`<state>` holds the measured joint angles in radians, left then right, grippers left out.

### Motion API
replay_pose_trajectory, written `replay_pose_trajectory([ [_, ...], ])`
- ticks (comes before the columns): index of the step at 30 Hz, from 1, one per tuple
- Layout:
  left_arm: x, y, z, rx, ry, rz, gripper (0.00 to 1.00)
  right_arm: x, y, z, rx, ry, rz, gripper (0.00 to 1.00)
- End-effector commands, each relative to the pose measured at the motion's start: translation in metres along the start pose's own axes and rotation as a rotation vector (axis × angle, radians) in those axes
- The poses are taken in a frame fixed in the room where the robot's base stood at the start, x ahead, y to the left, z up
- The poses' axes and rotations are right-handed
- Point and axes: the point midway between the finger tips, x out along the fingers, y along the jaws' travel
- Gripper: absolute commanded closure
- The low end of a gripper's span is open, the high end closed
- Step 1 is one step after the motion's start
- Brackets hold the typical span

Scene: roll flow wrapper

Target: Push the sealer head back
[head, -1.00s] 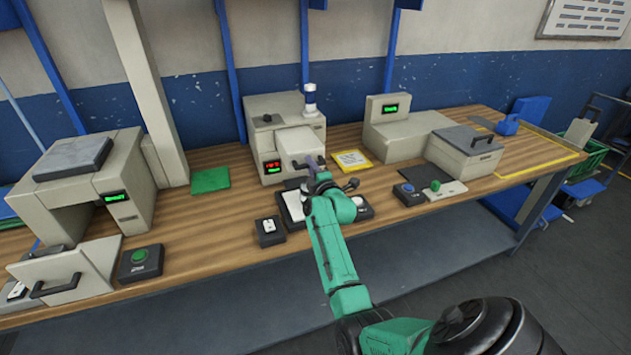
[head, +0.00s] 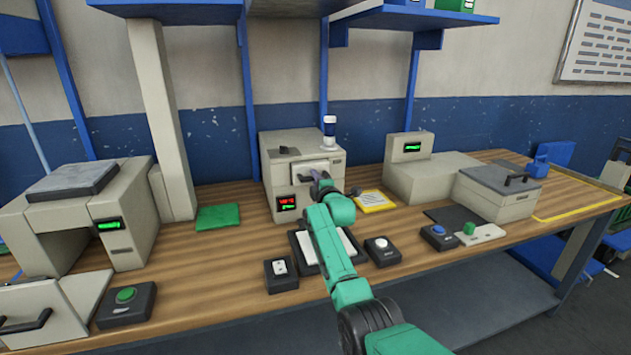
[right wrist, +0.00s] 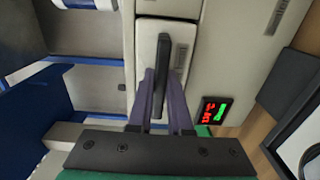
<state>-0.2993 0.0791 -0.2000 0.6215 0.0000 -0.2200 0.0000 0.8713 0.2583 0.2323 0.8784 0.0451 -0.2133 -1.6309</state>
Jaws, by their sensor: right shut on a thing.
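The sealer head (head: 303,171) is a pale block with a dark bar handle, in the front of the beige middle machine (head: 280,158). It now sits nearly level with the machine's front face. My right gripper (head: 320,181) is at the front of the head, with the green arm reaching up from below. In the right wrist view the purple fingers stand on both sides of the black handle (right wrist: 161,75), shut on it. The pale head plate (right wrist: 180,47) shows behind the handle. My left gripper is not in view.
The machine's red and green display (head: 287,203) is below left of the head. A dark tray with a white sheet (head: 308,249), a black switch box (head: 281,272) and a white-button box (head: 381,250) lie in front. A yellow-edged card (head: 375,200) lies to the right.

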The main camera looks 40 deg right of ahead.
Motion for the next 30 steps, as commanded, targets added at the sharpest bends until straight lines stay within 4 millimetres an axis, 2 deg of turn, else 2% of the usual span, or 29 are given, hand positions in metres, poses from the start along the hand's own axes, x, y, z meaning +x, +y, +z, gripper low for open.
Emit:
replay_pose_trajectory([
  [1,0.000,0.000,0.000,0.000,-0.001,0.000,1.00,0.000,0.006,0.001,-0.001,-0.001,0.011,1.00],
  [2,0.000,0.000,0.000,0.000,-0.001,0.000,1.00,0.000,0.006,0.001,-0.001,-0.001,0.012,0.79],
  [3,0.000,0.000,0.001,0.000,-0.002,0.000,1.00,0.000,0.006,0.001,-0.001,-0.001,0.013,0.64],
  [4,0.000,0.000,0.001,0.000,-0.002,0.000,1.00,0.000,0.006,0.001,-0.001,-0.001,0.012,0.53],
  [20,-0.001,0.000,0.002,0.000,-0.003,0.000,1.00,-0.003,0.003,0.000,-0.001,0.000,0.007,0.53],
  [25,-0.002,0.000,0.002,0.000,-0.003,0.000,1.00,-0.018,0.002,0.001,-0.004,0.000,0.007,0.53],
  [30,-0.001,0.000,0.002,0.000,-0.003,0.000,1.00,-0.045,0.001,0.001,-0.004,-0.001,0.007,0.53],
])
